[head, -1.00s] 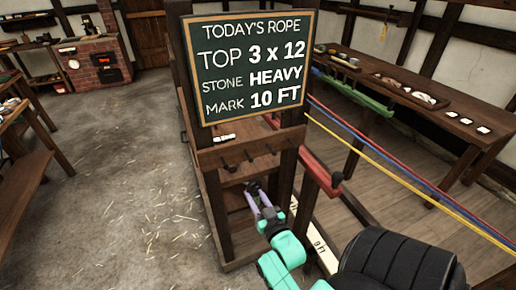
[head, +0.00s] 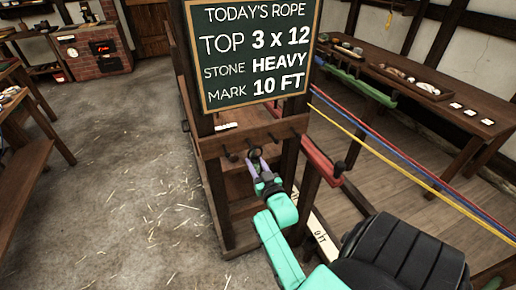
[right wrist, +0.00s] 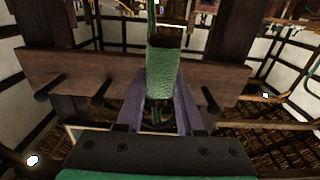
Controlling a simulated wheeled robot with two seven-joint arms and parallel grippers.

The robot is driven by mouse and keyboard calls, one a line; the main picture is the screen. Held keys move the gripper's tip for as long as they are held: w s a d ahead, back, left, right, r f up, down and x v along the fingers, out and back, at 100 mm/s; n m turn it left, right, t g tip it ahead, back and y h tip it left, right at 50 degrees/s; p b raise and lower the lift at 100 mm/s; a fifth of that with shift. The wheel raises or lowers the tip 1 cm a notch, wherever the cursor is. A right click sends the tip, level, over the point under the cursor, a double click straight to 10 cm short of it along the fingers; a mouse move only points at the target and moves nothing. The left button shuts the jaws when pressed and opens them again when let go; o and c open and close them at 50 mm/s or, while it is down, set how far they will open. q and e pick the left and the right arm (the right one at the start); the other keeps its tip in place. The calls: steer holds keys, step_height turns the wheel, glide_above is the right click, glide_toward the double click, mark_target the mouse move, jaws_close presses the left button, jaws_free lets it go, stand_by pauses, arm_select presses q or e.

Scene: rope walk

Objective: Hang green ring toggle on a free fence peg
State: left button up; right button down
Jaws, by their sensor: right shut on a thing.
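My right gripper (head: 259,166) is shut on the green ring toggle, its purple fingers just in front of the peg board. In the right wrist view the green ring toggle (right wrist: 162,75) stands upright between the purple fingers (right wrist: 160,108), a thin green strand above it. In the head view the toggle is too small to make out clearly; a dark ring shape shows at the fingertips. The wooden peg board (head: 218,143) has several short dark pegs. One peg (right wrist: 48,88) is bare left of the toggle, another (right wrist: 211,101) right of it. My left gripper is out of view.
A chalkboard (head: 258,50) stands above the peg board. A white chalk piece (head: 226,127) lies on the ledge. Red, blue and yellow ropes (head: 400,158) run off to the right. A long bench (head: 420,100) stands behind; the floor at left is open.

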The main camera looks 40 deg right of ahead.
steer(key=shift+b+x, duration=1.1)
steer(key=shift+x, duration=0.5)
steer(key=shift+w+d+f+b, duration=0.25)
steer(key=shift+w+f+b, duration=0.05)
steer(key=shift+w+f, duration=0.25)
steer(key=shift+c, duration=2.3)
jaws_free()
